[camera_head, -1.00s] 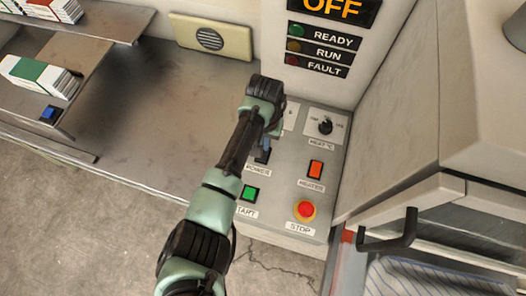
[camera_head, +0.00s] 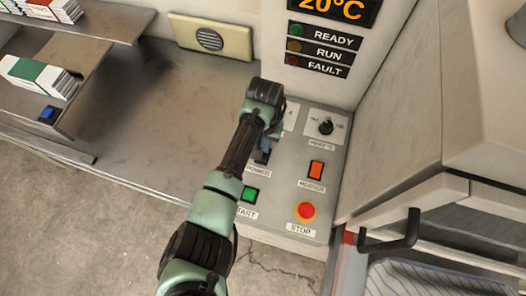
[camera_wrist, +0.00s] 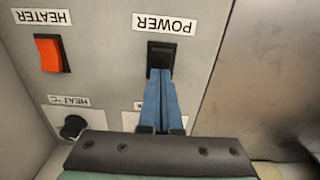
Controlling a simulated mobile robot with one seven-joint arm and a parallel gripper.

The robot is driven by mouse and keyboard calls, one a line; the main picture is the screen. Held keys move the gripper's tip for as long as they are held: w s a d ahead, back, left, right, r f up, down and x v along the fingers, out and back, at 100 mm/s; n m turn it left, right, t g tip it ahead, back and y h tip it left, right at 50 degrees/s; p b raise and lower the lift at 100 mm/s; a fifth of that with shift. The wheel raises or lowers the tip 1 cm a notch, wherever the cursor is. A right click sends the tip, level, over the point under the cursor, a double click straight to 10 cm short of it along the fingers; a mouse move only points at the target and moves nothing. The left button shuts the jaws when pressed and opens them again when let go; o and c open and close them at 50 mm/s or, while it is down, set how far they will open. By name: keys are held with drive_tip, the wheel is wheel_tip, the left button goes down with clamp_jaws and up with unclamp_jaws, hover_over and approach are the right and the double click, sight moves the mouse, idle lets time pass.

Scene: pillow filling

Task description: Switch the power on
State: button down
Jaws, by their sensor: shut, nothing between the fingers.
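The black power switch (camera_wrist: 160,55) sits in the control panel beside its POWER label, upside down in the wrist view. My gripper (camera_wrist: 160,84) is shut and empty, its blue fingertips at the switch's near edge, seemingly touching it. In the head view the switch (camera_head: 261,157) shows partly beside my gripper, whose tips are largely hidden by my arm. The display (camera_head: 338,10) at the top reads 20°C in orange.
The panel also bears a red heater switch (camera_head: 316,170), a heat knob (camera_head: 326,127), a green start button (camera_head: 249,194) and a red stop button (camera_head: 305,210). Ready, run and fault lamps (camera_head: 294,45) are above. A machine with a handle (camera_head: 392,232) stands at right.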

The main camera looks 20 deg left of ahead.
wheel_tip(320, 180, up, 7)
drive_tip(key=p, duration=0.6)
drive_tip(key=shift+p, duration=0.3)
drive_tip(key=shift+f, duration=0.15)
